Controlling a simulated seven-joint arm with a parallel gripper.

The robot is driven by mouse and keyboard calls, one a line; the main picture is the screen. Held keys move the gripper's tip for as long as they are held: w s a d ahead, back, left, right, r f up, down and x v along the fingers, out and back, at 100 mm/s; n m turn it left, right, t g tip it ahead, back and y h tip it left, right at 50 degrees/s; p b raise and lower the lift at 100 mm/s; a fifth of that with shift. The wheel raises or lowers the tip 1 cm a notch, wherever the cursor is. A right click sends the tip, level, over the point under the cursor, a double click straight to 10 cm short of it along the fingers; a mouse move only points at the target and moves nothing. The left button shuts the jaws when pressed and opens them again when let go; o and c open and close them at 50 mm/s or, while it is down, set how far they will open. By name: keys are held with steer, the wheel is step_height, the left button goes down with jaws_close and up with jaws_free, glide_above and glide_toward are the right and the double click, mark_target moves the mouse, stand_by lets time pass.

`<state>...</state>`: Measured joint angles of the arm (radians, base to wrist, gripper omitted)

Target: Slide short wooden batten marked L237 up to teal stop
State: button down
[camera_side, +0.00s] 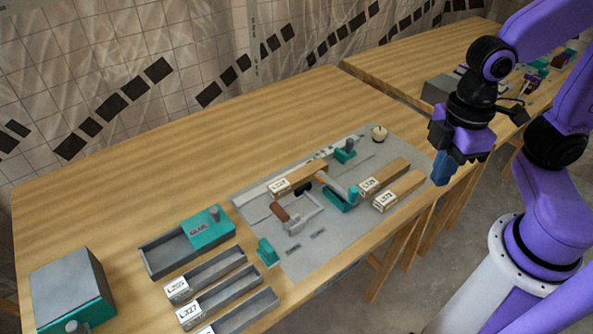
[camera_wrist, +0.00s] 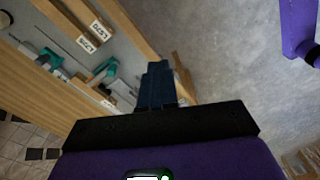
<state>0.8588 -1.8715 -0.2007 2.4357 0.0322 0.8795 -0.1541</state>
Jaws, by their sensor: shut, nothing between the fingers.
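Three short wooden battens lie on the grey panel. One batten (camera_side: 309,174) is at the panel's middle; two lie side by side at its right, an upper batten (camera_side: 388,174) and a lower batten (camera_side: 405,187). Each has a white label, too small to read surely, so I cannot tell which is L237. Teal parts on the panel are a block with a grey knob (camera_side: 345,155), a clamp (camera_side: 342,199) and a small block (camera_side: 267,252); I cannot tell which is the stop. My gripper (camera_side: 441,179) is shut and empty, right of the battens. Its blue fingers show in the wrist view (camera_wrist: 157,72).
Labelled grey trays (camera_side: 213,272) and a grey tray with a teal lid (camera_side: 207,230) stand left of the panel. A grey and teal box (camera_side: 72,288) is at the far left. The table's back left is clear.

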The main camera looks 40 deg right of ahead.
steer(key=w+a+f+n, duration=0.1)
steer(key=w+a+f, duration=0.25)
steer(key=w, duration=0.55)
steer(key=n+y, duration=0.2)
steer(key=n, duration=0.2)
glide_toward(294, 178)
steer(key=d+f, duration=0.2)
steer(key=d, duration=0.1)
steer(key=d+f, duration=0.1)
steer(key=d, duration=0.2)
steer(key=d+f, duration=0.2)
steer(key=d, duration=0.2)
steer(key=shift+w+f, duration=0.15)
steer(key=shift+f, duration=0.15)
steer(key=a, duration=1.1)
steer(key=shift+a, duration=0.2)
steer(key=shift+a+f, duration=0.2)
steer(key=shift+f, duration=0.65)
